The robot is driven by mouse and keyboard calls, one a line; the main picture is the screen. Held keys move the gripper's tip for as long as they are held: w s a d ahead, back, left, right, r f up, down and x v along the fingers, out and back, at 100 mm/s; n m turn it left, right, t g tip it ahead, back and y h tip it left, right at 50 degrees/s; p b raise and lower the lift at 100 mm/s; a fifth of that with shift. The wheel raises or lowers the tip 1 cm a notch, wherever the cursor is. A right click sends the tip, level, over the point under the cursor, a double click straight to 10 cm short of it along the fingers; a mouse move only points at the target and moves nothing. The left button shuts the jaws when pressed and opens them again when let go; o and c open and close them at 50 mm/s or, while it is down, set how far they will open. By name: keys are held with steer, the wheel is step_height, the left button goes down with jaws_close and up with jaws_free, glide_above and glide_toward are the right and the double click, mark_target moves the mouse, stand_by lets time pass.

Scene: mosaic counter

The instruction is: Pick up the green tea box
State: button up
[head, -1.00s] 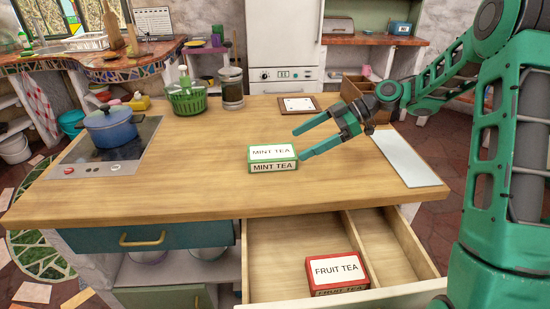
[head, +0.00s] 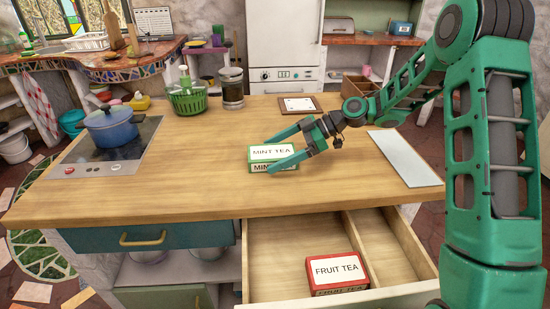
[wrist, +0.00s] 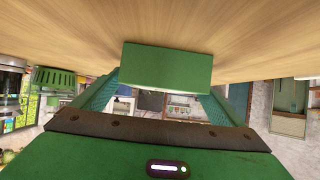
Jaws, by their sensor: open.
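The green tea box (head: 262,153), with white labels reading MINT TEA, sits on the wooden counter. In the wrist view the green tea box (wrist: 166,68) shows its plain green side, ahead of my gripper and between the lines of its two fingers. My gripper (head: 280,149) is open, low over the counter at the box's right end, with one finger along the far side and one in front of the near side. The front finger hides part of the front label. I cannot tell whether the fingers touch the box.
An open drawer (head: 292,238) below holds a red FRUIT TEA box (head: 336,270). A blue pot (head: 110,127) stands on the hob at left. A green basket (head: 187,102), a jar (head: 232,90) and a framed card (head: 300,104) are at the back. A pale board (head: 405,158) lies at right.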

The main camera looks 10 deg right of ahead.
steer(key=shift+a+f, duration=0.3)
steer(key=shift+a, duration=0.35)
steer(key=c, duration=1.2)
steer(key=shift+r, duration=0.15)
